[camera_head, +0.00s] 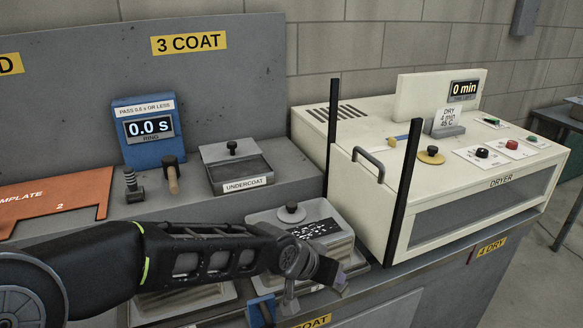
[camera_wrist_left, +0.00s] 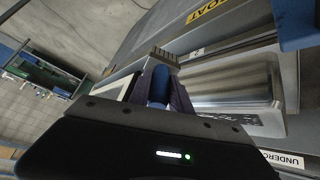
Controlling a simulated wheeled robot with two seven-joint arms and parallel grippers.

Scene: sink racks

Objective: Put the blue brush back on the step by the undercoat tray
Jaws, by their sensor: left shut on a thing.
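My left gripper (camera_head: 335,277) reaches in from the left, over the front of the bench and right of the middle. In the left wrist view its fingers are shut on the blue brush (camera_wrist_left: 157,86), whose grey-brown bristles (camera_wrist_left: 163,54) point away from the wrist. The brush cannot be made out in the head view. The undercoat tray (camera_head: 226,174), a grey tray labelled UNDERCOAT with a knobbed lid partly over it, sits on the grey step (camera_head: 282,193) behind and left of the gripper. My right gripper is not in view.
A wooden-handled tool (camera_head: 172,177) and a dark tool (camera_head: 132,187) stand left of the tray, before a blue timer (camera_head: 147,146). A lidded metal container (camera_head: 310,221) is beside my gripper. The cream dryer (camera_head: 465,205) stands right. A blue object (camera_head: 262,311) is at the front edge.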

